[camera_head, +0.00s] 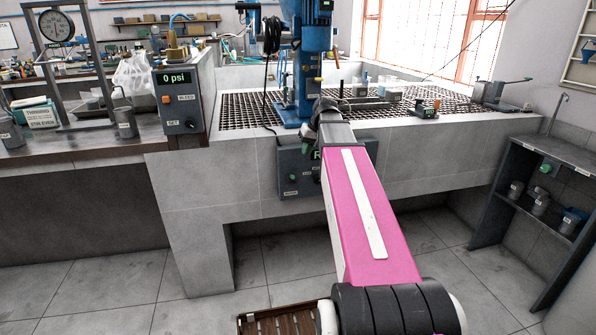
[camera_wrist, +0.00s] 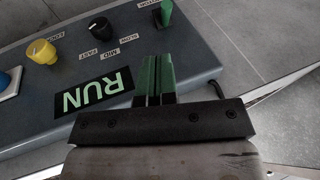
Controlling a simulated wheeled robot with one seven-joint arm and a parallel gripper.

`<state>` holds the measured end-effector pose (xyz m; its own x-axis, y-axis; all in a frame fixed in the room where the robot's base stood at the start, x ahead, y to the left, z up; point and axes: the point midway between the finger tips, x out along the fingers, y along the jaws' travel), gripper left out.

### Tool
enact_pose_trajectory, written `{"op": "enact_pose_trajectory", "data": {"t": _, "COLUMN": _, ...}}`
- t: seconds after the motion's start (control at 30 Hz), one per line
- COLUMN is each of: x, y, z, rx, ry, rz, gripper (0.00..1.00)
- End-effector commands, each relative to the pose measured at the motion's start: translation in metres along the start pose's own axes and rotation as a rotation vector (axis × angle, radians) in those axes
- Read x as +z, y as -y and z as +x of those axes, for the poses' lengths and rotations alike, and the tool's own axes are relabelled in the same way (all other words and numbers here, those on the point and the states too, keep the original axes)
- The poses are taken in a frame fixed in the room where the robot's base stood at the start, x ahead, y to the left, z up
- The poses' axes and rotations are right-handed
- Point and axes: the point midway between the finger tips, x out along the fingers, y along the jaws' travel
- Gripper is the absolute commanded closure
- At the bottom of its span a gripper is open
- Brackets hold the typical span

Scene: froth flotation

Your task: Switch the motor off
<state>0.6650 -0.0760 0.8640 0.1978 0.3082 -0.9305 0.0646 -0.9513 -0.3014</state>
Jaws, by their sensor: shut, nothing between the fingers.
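The control box (camera_wrist: 60,125) fills the left and middle of the wrist view. Its display (camera_wrist: 93,91) reads RUN. A green switch (camera_wrist: 165,14) sits at the top, beside a label that I read as motor. A black knob (camera_wrist: 100,28) has labels slow, mid and fast. My gripper (camera_wrist: 158,62) is shut and empty, its green fingers over the box, a little below the green switch in the picture and apart from it.
A yellow knob (camera_wrist: 42,50) and a blue part (camera_wrist: 8,82) are also on the box. The blue flotation machine (camera_head: 307,62) stands on the grated bench above. A gauge box (camera_head: 180,100) reading 0 psi is at left; a dark shelf (camera_head: 545,185) is at right.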

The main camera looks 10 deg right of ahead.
Motion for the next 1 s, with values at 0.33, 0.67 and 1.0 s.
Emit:
{"op": "enact_pose_trajectory", "data": {"t": 0.33, "x": 0.0, "y": 0.0, "z": 0.025, "rx": 0.0, "ry": 0.002, "rz": 0.0, "gripper": 1.0}}
{"op": "enact_pose_trajectory", "data": {"t": 0.67, "x": 0.0, "y": 0.0, "z": 0.076, "rx": 0.0, "ry": 0.001, "rz": 0.0, "gripper": 1.0}}
{"op": "enact_pose_trajectory", "data": {"t": 1.0, "x": 0.0, "y": 0.0, "z": 0.1, "rx": 0.001, "ry": 0.0, "rz": 0.001, "gripper": 1.0}}
